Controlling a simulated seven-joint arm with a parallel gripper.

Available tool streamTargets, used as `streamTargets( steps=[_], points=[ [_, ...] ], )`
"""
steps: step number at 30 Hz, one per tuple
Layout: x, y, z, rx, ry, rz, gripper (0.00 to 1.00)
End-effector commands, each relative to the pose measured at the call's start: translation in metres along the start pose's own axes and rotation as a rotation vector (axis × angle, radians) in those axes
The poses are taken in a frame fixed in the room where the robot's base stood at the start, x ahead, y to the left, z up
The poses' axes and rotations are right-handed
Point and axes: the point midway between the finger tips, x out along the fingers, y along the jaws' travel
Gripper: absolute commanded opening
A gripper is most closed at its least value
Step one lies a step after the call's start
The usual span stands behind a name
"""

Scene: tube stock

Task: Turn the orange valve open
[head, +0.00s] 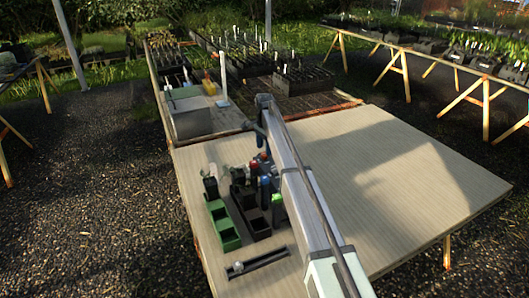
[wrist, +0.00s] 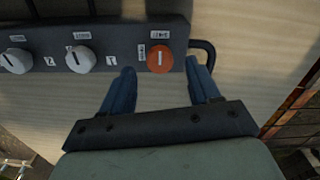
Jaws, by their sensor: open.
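The orange valve (wrist: 159,58) is a round knob with a pale line running upright across it. It sits near the right end of a dark panel in the wrist view, with small white labels above and to its left. My gripper (wrist: 164,75) is open, its two blue fingers apart, one tip to the lower left of the orange valve and the other to its right. Nothing is between the fingers, and I cannot tell whether either touches the panel. In the head view my arm reaches over the table, and the orange valve cannot be made out.
Two white knobs (wrist: 80,59) (wrist: 16,61) sit left on the same panel. A dark handle (wrist: 207,52) curves at its right end. In the head view, green bins (head: 222,226) and dark bins (head: 252,212) stand left of my arm. The table's right side (head: 400,180) is clear.

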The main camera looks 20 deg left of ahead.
Motion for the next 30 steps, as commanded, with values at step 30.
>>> streamTargets(
  steps=[30],
  points=[
    [0.028, 0.000, 0.000, 0.000, 0.000, 0.000, 0.26]
  ],
)
